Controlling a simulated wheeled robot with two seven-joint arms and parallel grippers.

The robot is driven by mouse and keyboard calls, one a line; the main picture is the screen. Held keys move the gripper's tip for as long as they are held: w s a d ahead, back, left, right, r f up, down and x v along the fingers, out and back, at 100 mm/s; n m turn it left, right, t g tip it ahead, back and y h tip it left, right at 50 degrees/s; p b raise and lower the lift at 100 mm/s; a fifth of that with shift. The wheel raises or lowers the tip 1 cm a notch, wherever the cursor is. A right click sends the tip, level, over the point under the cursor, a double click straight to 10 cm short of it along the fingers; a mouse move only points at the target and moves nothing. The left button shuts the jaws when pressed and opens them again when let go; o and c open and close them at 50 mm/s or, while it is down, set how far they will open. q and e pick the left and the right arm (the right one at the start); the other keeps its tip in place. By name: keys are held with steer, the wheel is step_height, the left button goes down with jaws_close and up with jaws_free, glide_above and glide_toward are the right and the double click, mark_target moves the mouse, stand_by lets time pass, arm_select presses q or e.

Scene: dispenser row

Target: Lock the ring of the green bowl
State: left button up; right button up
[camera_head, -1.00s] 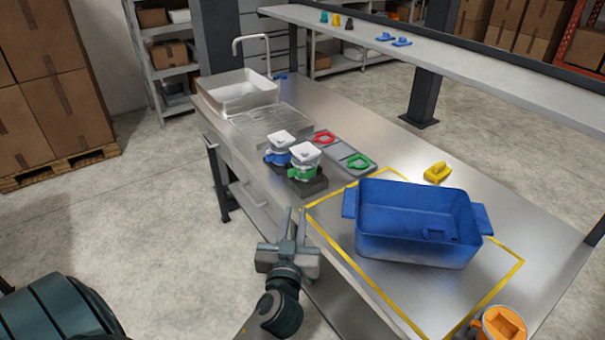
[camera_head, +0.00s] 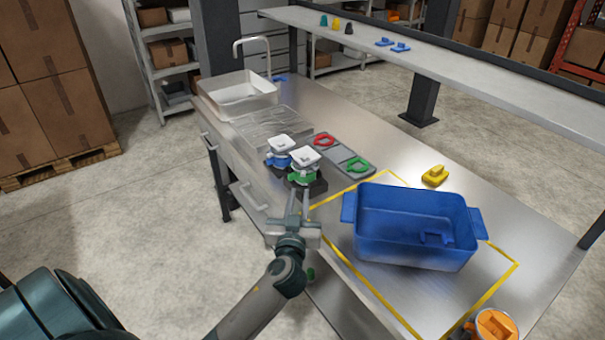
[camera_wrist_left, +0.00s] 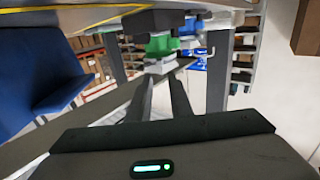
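The green bowl (camera_head: 302,176) is a dispenser unit with a white square top and a green band. It stands on a dark base near the table's front edge, beside a similar blue one (camera_head: 280,157). In the left wrist view the green part (camera_wrist_left: 161,45) shows upside down, just beyond the fingertips. My left gripper (camera_head: 299,190) is in front of and slightly below the green bowl. In the left wrist view its two fingers (camera_wrist_left: 161,78) stand apart with a gap between them. Whether they touch the ring is unclear. My right gripper is not in view.
A grey tray (camera_head: 340,153) behind holds a red ring (camera_head: 324,140) and a green ring (camera_head: 357,164). A blue bin (camera_head: 405,245) stands right of the gripper inside yellow tape. A yellow piece (camera_head: 435,176) lies behind it. A sink (camera_head: 237,91) is at the far left.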

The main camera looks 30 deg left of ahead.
mark_target(303, 174)
arm_select(q)
steer(key=p+x, duration=0.2)
steer(key=x, duration=0.5)
steer(key=shift+r, duration=0.2)
steer(key=shift+x, duration=0.85)
steer(key=shift+f, duration=0.15)
steer(key=shift+c, duration=0.6)
